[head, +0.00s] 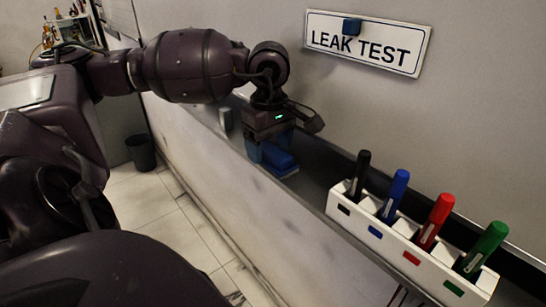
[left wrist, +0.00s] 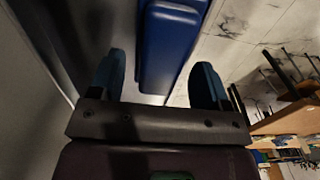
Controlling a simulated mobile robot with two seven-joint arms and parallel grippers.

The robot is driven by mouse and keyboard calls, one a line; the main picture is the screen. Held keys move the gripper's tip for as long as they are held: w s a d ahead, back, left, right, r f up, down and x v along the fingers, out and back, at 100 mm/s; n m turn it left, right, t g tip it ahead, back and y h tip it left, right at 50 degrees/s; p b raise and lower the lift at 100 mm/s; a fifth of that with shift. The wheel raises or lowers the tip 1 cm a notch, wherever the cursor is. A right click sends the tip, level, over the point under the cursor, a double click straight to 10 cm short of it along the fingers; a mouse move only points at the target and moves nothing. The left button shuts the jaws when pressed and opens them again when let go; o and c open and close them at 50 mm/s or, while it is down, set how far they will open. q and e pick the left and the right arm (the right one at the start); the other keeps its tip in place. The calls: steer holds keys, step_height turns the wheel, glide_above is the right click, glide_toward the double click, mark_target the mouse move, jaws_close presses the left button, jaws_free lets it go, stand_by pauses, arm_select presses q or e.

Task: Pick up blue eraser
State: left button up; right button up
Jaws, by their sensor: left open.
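The blue eraser (head: 281,160) lies on the narrow ledge below the whiteboard in the head view, partly hidden by my gripper. My left gripper (head: 266,152) hangs over the ledge right at the eraser. In the left wrist view my left gripper (left wrist: 160,78) has its two blue-tipped fingers wide apart, with nothing between them. Whether a finger touches the eraser I cannot tell. My right gripper is not in view.
A white holder (head: 340,213) with black, blue, red and green markers stands on the ledge to the right. A LEAK TEST sign (head: 367,42) with a blue block is on the board above. A dark bin (head: 141,152) stands on the floor behind.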

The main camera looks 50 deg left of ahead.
arm_select(q)
steer(key=c, duration=1)
steer(key=shift+r, duration=0.15)
